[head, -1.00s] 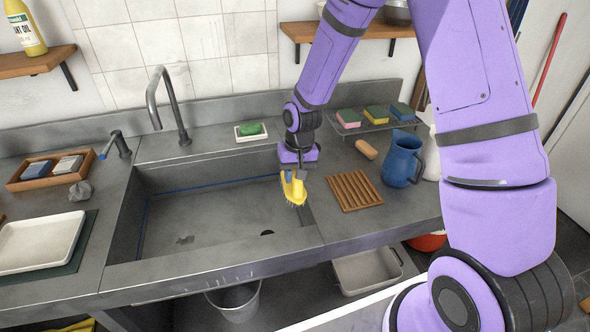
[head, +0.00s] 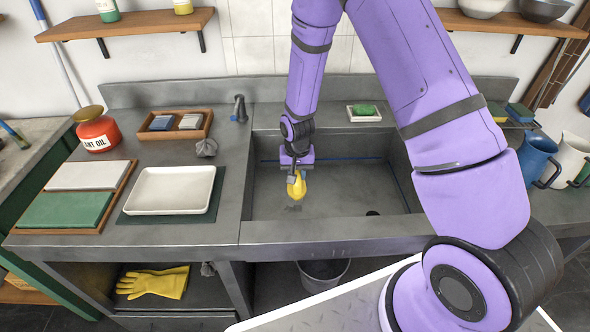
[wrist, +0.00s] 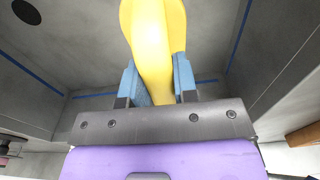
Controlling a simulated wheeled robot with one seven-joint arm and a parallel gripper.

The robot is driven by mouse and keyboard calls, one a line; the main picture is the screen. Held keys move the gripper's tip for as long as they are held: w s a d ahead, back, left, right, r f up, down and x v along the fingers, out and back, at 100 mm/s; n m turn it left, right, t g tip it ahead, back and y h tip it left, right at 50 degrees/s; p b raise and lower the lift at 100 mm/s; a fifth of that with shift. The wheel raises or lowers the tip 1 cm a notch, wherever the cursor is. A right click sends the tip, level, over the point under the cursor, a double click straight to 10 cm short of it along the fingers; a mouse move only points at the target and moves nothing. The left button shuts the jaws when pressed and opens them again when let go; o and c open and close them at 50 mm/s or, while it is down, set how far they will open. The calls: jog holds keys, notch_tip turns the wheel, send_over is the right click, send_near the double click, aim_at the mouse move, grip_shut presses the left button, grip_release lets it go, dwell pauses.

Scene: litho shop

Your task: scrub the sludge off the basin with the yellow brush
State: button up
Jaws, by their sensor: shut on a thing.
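The yellow brush (head: 297,188) is held in my gripper (head: 296,171), over the left part of the grey basin (head: 345,195). In the wrist view the brush (wrist: 155,40) stands between the two blue fingertips of my gripper (wrist: 157,82), which are shut on it. A small dark patch of sludge (head: 293,208) shows on the basin floor just below the brush and is partly hidden by it. Whether the bristles touch the floor I cannot tell.
The drain hole (head: 372,212) is at the basin's front right. A blue line runs along the basin walls. A white tray (head: 170,190) lies on the counter to the left. A soap dish (head: 364,119) stands behind the basin. Jugs (head: 537,158) stand to the right.

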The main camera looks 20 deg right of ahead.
jog(key=shift+w+a+f, duration=0.2)
jog(key=shift+a+f, duration=0.15)
jog(key=shift+a, duration=0.1)
jog(key=shift+f, duration=2.25)
